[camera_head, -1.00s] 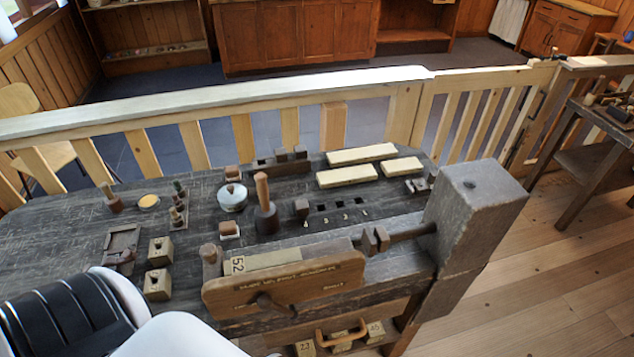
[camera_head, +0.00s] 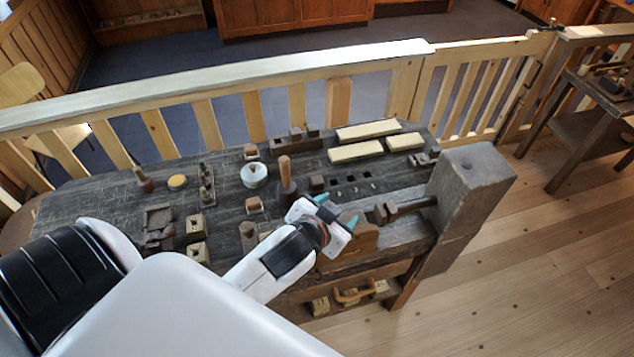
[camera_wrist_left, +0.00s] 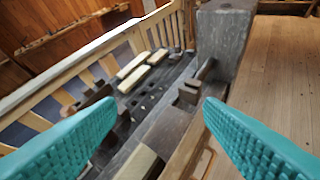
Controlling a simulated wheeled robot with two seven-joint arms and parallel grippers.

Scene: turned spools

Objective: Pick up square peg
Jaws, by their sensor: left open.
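Small dark square-topped blocks are in view; the one beside the row of square holes (camera_head: 351,179) looks like the square peg (camera_head: 317,183). It stands upright on the dark bench top (camera_head: 110,205). My left gripper (camera_head: 336,211) is open, above the front of the bench, nearer me than this block and a little right of it. In the left wrist view its two teal fingers (camera_wrist_left: 158,108) are wide apart with nothing between them. The arm hides part of the front vise. My right gripper is not in view.
A mallet-like tool with an upright wooden handle (camera_head: 285,172) stands left of the block. A white round pot (camera_head: 254,175) and pale wooden bars (camera_head: 355,151) are farther back. A thick grey post (camera_head: 470,180) rises at the right. A wooden railing (camera_head: 230,75) runs behind the bench.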

